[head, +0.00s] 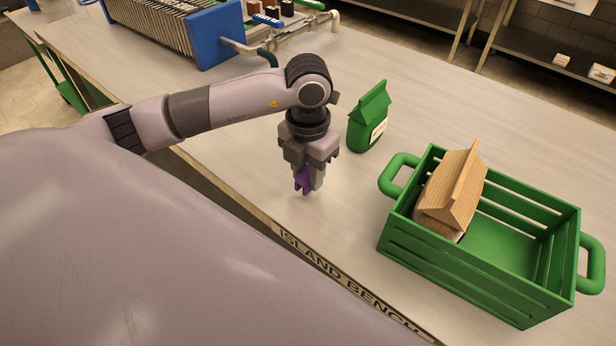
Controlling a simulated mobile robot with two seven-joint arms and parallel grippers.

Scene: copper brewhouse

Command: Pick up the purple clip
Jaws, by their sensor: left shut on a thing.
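The purple clip (302,178) is between the fingers of my left gripper (308,186). The gripper points down over the bench and is shut on the clip. Much of the clip is hidden by the fingers. I cannot tell whether the clip still touches the bench top. My right gripper is not in view.
A green bag (369,120) stands right of my left gripper. A green slatted crate (500,292) with a tan bag (452,192) in it is at the right. A blue-ended plate unit (215,38) is at the back. The bench (330,228) is clear around the gripper.

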